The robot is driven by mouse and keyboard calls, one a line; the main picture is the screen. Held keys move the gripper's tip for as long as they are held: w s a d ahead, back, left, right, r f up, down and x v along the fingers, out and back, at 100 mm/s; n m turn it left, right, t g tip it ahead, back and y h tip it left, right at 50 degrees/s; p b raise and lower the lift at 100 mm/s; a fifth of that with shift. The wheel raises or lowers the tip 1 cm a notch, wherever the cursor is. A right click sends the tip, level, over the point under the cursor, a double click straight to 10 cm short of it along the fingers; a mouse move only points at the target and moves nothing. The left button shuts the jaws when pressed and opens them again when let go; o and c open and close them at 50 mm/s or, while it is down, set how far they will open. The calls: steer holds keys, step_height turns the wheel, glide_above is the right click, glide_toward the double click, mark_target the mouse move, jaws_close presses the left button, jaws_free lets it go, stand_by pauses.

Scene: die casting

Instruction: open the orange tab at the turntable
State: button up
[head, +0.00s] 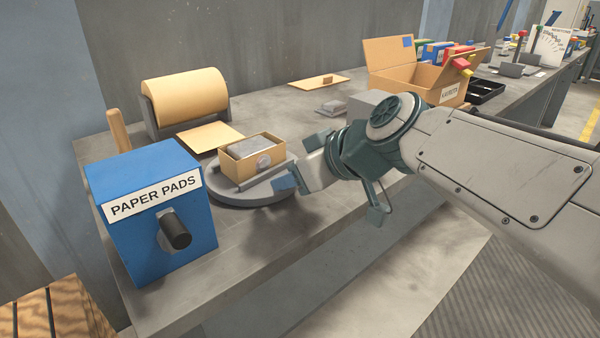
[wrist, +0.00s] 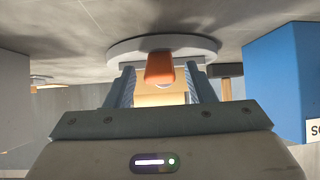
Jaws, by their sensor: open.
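The round grey turntable (head: 233,197) stands on the workbench. A small open cardboard box (head: 240,172) with a grey block inside sits on it. My gripper (head: 298,168) is at the turntable's right edge in the head view, with its jaws open. In the wrist view, the orange tab (wrist: 159,66) shows between the two fingers of my gripper (wrist: 163,84), in front of the turntable (wrist: 120,49). I cannot tell whether the fingers touch it. The tab does not show in the head view.
A blue paper pads box (head: 140,215) with a dark knob stands left of the turntable. Behind are a brown paper roll (head: 187,98) and a flat brown sheet (head: 210,137). A larger open carton (head: 415,75) stands at the back right. The bench front is clear.

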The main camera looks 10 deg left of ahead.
step_height(320, 180, up, 4)
steer(key=shift+p, duration=0.85)
steer(key=d+r+p, duration=0.2)
steer(key=d+r, duration=0.4)
steer(key=d, duration=0.5)
steer(key=shift+s+d+r+p, duration=0.15)
steer(key=shift+d+p, duration=0.2)
steer(key=shift+r, duration=0.1)
